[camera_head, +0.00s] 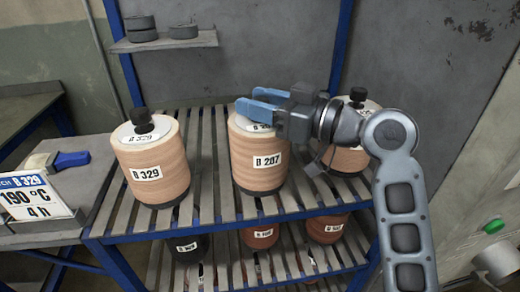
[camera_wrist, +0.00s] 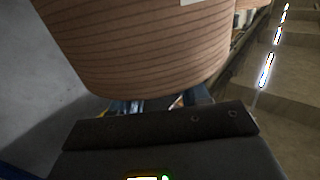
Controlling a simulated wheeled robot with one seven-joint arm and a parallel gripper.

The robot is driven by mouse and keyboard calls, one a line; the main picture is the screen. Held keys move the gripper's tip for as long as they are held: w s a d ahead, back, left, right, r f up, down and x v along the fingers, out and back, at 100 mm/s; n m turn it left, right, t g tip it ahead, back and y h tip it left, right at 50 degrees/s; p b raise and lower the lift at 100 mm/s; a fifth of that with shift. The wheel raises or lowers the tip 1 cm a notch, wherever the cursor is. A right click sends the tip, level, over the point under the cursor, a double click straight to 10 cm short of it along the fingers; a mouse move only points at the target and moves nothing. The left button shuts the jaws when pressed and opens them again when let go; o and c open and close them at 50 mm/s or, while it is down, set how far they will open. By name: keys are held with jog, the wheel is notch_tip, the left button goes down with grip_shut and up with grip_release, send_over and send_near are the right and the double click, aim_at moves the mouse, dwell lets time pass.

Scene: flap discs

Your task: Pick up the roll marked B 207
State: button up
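The roll marked B 207 (camera_head: 243,168) is a tan wound cylinder with a white label, standing upright on the upper slatted shelf. My gripper (camera_head: 246,99) is over its top, reaching in from the right, with its two blue fingers apart. They hide much of the roll's top, and no knob shows there. In the wrist view a large tan roll (camera_wrist: 150,50) fills the upper middle, with part of a white label at the top edge. The gripper's fingers (camera_wrist: 160,104) show apart beyond its rim, their tips hidden. I cannot tell whether they touch anything.
The roll marked B 329 (camera_head: 160,180) with a black knob stands to the left. Another tan roll (camera_head: 344,161) stands behind my arm. Darker rolls (camera_head: 260,238) sit on the lower shelf. A sign (camera_head: 35,198) reads B 329, 190 °C, 4 h.

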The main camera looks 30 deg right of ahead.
grip_shut()
dwell(0.8)
jog(key=shift+r, duration=0.15)
